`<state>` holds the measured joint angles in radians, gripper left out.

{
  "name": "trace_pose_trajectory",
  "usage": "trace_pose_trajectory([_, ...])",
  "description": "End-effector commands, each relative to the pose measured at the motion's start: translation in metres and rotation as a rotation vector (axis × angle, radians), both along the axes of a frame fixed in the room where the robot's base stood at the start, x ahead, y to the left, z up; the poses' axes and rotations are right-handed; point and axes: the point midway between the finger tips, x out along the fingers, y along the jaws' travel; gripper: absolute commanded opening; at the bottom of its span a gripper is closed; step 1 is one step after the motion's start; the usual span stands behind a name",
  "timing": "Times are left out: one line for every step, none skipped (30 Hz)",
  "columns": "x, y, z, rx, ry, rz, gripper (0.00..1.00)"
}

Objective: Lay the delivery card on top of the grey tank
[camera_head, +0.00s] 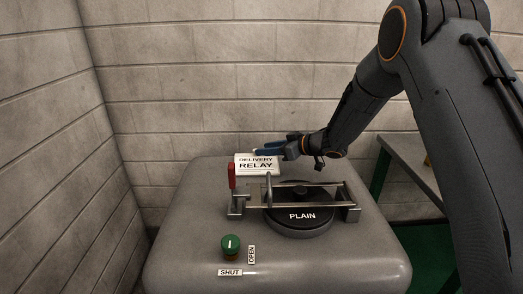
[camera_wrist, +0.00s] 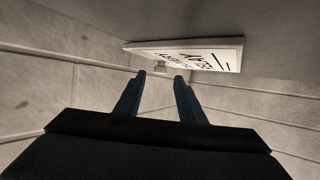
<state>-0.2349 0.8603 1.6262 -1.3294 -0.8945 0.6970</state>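The white delivery card (camera_head: 257,164), printed "DELIVERY RELAY", is at the back of the grey tank's top (camera_head: 190,225), behind the clamp bars. In the wrist view the card (camera_wrist: 200,52) shows at a slant against the grey surface, which it appears to rest on. My gripper (camera_head: 257,153) is just behind and above the card, fingers pointing left. In the wrist view my gripper (camera_wrist: 159,77) has its two blue fingers apart, with nothing gripped between them; the tab shows beyond the tips.
A round black lid marked "PLAIN" (camera_head: 300,219) sits under metal clamp bars with a red handle (camera_head: 232,176). A green knob (camera_head: 231,243) stands near the front, with "SHUT" (camera_head: 230,272) and "OPEN" (camera_head: 252,254) labels. Block walls enclose the left and back. A green-legged table (camera_head: 410,166) stands right.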

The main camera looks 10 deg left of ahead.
Motion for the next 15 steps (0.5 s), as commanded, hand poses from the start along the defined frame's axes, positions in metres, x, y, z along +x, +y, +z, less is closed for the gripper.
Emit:
trace_pose_trajectory([-0.003,-0.011,0.006,0.000,0.000,-0.003,0.36])
trace_pose_trajectory([-0.006,-0.017,0.008,0.000,-0.001,-0.004,0.36])
trace_pose_trajectory([-0.008,-0.024,0.012,0.000,-0.002,-0.002,0.36])
trace_pose_trajectory([-0.011,-0.029,0.014,-0.001,-0.002,-0.001,0.36])
trace_pose_trajectory([-0.013,-0.035,0.016,0.000,-0.001,-0.002,0.36])
trace_pose_trajectory([-0.015,-0.041,0.020,-0.001,-0.001,-0.004,0.36])
trace_pose_trajectory([-0.017,-0.046,0.021,0.000,-0.001,-0.003,0.36])
trace_pose_trajectory([-0.019,-0.050,0.023,0.000,-0.001,-0.002,0.36])
trace_pose_trajectory([-0.021,-0.055,0.025,0.000,-0.001,-0.002,0.36])
trace_pose_trajectory([-0.023,-0.059,0.027,0.000,-0.001,-0.002,0.36])
trace_pose_trajectory([-0.024,-0.062,0.028,0.000,-0.001,-0.002,0.36])
trace_pose_trajectory([-0.026,-0.066,0.030,0.000,0.000,-0.001,0.36])
trace_pose_trajectory([-0.026,-0.068,0.031,0.000,0.000,-0.001,0.36])
trace_pose_trajectory([-0.027,-0.070,0.031,0.000,0.000,-0.001,0.36])
trace_pose_trajectory([-0.028,-0.072,0.032,0.000,0.000,-0.001,0.36])
